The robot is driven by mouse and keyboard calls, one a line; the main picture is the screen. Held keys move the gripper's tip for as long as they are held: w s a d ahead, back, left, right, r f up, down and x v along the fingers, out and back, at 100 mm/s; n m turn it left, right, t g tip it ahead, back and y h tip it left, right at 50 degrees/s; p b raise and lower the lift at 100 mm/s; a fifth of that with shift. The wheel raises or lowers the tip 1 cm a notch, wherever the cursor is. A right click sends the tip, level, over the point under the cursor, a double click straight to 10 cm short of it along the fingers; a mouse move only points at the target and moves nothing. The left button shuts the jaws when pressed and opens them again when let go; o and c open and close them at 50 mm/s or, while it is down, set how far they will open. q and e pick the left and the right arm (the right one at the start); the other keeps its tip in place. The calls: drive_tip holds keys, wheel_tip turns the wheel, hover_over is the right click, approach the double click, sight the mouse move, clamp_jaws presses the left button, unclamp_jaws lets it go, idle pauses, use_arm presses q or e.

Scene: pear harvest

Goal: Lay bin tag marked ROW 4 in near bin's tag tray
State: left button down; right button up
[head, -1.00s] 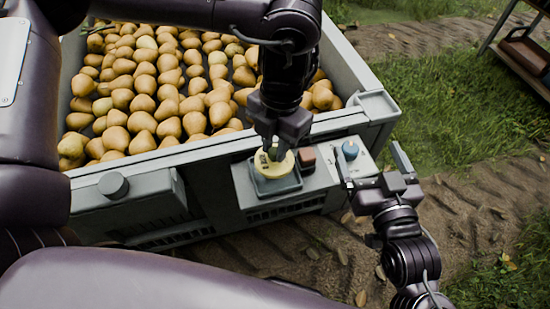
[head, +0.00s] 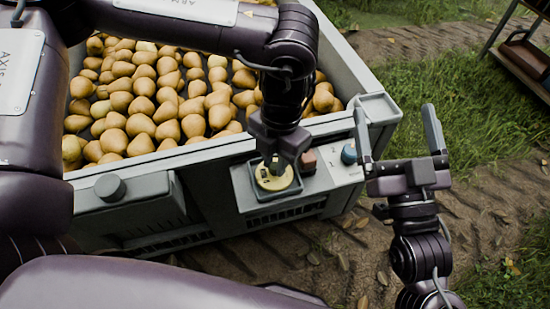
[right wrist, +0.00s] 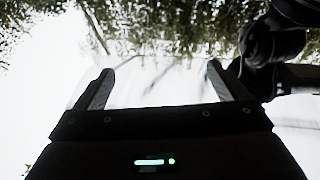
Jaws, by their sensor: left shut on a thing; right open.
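A round yellow bin tag (head: 276,180) is in or just over the square grey tag tray (head: 247,205) on the near bin's front ledge. Some dark marking shows on it, but I cannot read it now. My left gripper (head: 275,165) points down from above and is shut on the tag, covering its far part. Whether the tag touches the tray floor I cannot tell. My right gripper (head: 397,135) is open and empty, fingers up, at the right of the bin's corner. Its two fingers also show in the right wrist view (right wrist: 155,88).
The near bin (head: 340,65) is full of pears (head: 150,100). A reddish-brown block (head: 306,161) and a blue knob (head: 349,154) are on the ledge right of the tray. A grey round knob (head: 110,187) is at the left.

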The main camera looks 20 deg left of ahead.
use_arm(q)
drive_tip(key=shift+f, duration=0.25)
use_arm(e)
drive_tip(key=shift+s+d+r, duration=0.1)
drive_tip(key=shift+r, duration=0.25)
use_arm(q)
drive_tip(key=c, duration=1.2)
unclamp_jaws()
drive_tip(key=shift+c, duration=0.2)
use_arm(e)
drive_tip(key=shift+r+t, duration=0.2)
drive_tip(key=shift+t, duration=0.1)
use_arm(q)
drive_tip(key=shift+r, duration=0.1)
